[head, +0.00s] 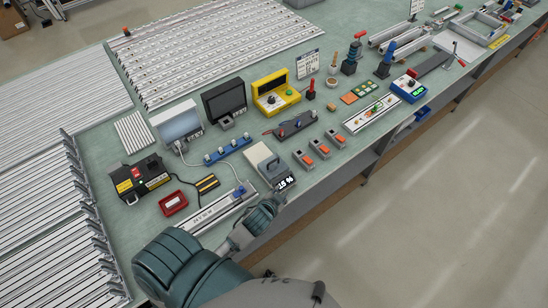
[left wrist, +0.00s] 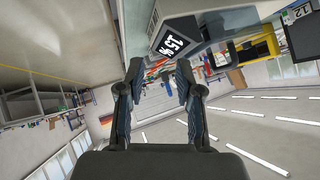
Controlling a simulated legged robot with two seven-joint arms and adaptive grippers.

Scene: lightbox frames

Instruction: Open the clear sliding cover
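A grey box-shaped device (head: 262,160) with a black display reading 15 % (head: 286,183) stands near the table's front edge. The device (left wrist: 195,20) and its display (left wrist: 174,43) also show at the top of the left wrist view. A clear sliding cover cannot be told apart surely at this size. My left gripper (head: 276,199) is just in front of the display, at the table edge. In the left wrist view its two fingers (left wrist: 159,72) are apart with nothing between them, and the device lies beyond the tips. My right gripper is not in view.
A rail strip (head: 218,207) lies left of the device, with a red tray (head: 173,203) beyond it. A blue strip with knobs (head: 228,150) lies behind. Free floor (head: 450,190) is in front of the table.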

